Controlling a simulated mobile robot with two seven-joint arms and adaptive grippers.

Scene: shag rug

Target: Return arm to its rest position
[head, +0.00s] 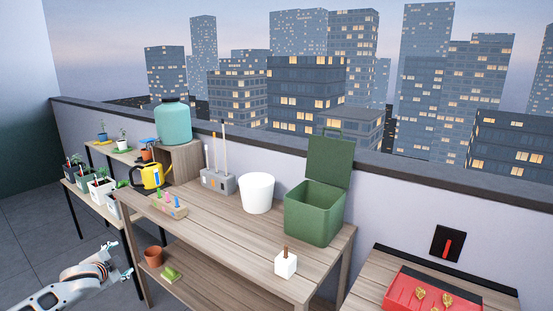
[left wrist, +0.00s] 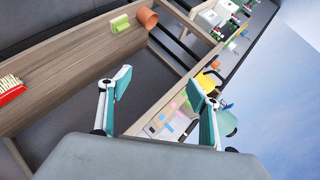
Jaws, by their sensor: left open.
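My left arm (head: 75,280) comes in at the lower left of the head view. Its gripper (head: 112,259) is out in front of the left end of the wooden bench, over the floor, touching nothing. In the left wrist view the two teal-padded fingers of this gripper (left wrist: 159,86) stand wide apart with nothing between them. My right gripper does not show in either view.
Floor (head: 40,225) at left is clear.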

